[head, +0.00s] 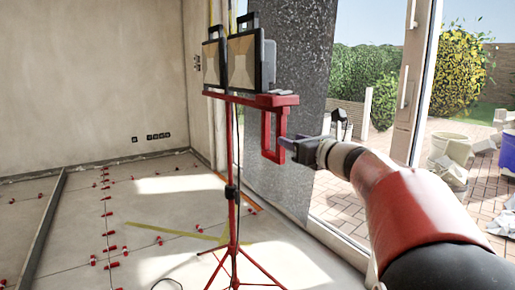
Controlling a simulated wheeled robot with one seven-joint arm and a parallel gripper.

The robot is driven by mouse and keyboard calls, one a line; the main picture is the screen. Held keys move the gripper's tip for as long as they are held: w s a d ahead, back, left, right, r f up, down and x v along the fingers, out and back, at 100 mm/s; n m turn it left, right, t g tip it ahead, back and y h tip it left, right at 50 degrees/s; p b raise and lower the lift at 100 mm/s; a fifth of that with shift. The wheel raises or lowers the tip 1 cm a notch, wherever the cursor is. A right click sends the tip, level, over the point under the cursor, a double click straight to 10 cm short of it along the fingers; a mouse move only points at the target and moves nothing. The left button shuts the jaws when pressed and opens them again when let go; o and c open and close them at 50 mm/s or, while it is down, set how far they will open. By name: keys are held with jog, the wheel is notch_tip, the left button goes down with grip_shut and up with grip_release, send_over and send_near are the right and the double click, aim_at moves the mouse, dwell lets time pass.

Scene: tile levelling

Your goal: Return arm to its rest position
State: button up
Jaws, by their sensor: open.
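My arm (405,205) reaches in from the lower right corner, red and black with a pale wrist. My gripper (288,144) is at its end, small in the head view, close to the red frame of a work-light stand. The fingers are open, and I see nothing held between them. I cannot tell whether the gripper touches the red frame or is apart from it.
A red tripod stand (232,180) carries two work lights (245,62) right by my gripper. Tiles with several red levelling clips (111,265) cover the floor at left. A glass door (410,85) opens onto a patio with buckets (450,147).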

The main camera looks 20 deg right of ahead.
jog(key=s+a+f+n+g+y, duration=0.2)
jog(key=s+a+f+n+g, duration=0.6)
jog(key=s+a+f+n, duration=0.5)
jog(key=s+f+n+g+h, duration=0.2)
jog(key=s+f+n, duration=0.4)
jog(key=s+n, duration=0.3)
jog(key=s+f+n+g+h, duration=0.1)
jog(key=s+f+n+h, duration=0.3)
jog(key=n, duration=0.7)
jog(key=s+a+f, duration=0.1)
jog(key=s+f, duration=0.1)
jog(key=s, duration=0.2)
jog(key=shift+s+g+h, duration=0.3)
jog(key=shift+s+g, duration=0.1)
